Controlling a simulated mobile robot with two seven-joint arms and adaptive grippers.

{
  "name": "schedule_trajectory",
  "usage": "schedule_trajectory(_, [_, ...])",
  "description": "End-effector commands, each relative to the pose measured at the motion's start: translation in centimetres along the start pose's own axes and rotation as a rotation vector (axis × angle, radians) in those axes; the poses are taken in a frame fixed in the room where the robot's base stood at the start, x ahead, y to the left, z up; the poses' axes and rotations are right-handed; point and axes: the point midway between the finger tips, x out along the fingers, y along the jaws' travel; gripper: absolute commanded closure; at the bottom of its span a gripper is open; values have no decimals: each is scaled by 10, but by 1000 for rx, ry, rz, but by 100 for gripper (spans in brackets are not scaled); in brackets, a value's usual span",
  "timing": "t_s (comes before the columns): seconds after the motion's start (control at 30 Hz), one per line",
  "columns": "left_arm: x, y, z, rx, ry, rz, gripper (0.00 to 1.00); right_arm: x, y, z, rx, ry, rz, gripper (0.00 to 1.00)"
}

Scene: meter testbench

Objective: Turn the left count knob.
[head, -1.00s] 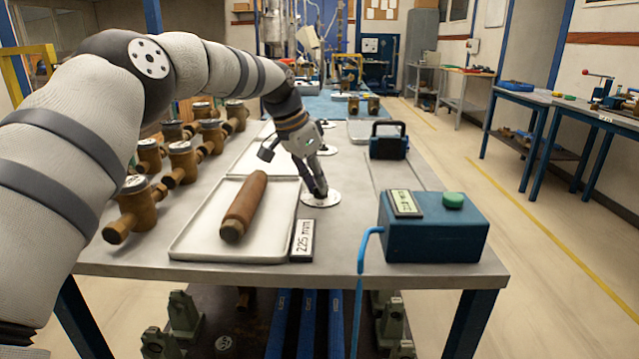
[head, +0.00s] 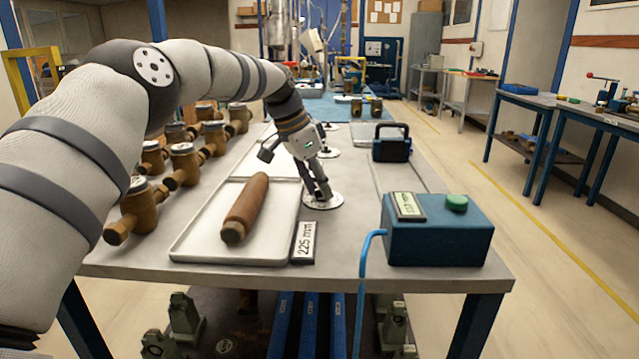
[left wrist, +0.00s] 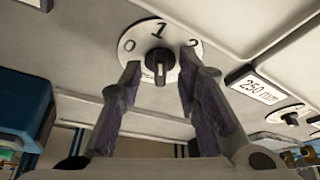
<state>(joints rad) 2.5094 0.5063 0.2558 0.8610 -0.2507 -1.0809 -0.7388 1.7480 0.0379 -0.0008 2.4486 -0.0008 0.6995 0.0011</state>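The nearest count dial is a white disc (head: 312,203) on the bench, right of the front tray. In the left wrist view its plate (left wrist: 160,32) carries the marks 0, 1 and 2, with a dark knob (left wrist: 158,66) at its centre. My left gripper (head: 321,193) points down over this dial and partly hides it. In the left wrist view the left gripper (left wrist: 160,72) is open, one finger on each side of the knob. A gap shows on both sides; whether the fingers reach knob height is unclear. My right gripper is not in view.
A white tray (head: 190,247) holds a brown cylinder (head: 245,208), beside a 225 mm label (head: 303,242). A blue box with a green button (head: 437,235) stands at front right. Brass meters (head: 143,205) line the left. Another dial (left wrist: 290,114) lies near the 250 mm label (left wrist: 257,91).

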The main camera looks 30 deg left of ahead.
Motion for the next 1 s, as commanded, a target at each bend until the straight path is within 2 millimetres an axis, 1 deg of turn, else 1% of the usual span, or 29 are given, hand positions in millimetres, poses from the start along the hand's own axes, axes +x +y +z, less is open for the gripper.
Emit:
schedule_trajectory(0.17, [-3, 0, -1, 0, 3, -2, 70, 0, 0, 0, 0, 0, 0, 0])
schedule_trajectory(0.23, [-12, 0, -2, 1, 5, -3, 70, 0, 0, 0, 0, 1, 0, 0])
schedule_trajectory(0.27, [-17, 0, -2, 1, 5, -2, 70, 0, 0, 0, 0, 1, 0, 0])
schedule_trajectory(0.5, [-82, 0, -1, 0, 4, -3, 70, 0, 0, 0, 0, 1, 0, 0])
schedule_trajectory(0.6, [-102, -1, -1, 0, 2, -3, 70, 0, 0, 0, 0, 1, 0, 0])
schedule_trajectory(0.7, [-115, 0, 0, 0, 2, -2, 70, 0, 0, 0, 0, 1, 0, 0])
schedule_trajectory(0.8, [-120, 0, 0, 0, 0, 0, 70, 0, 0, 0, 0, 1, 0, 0])
schedule_trajectory(1.0, [-120, 0, 0, 0, 0, 0, 70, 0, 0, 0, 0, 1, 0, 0])
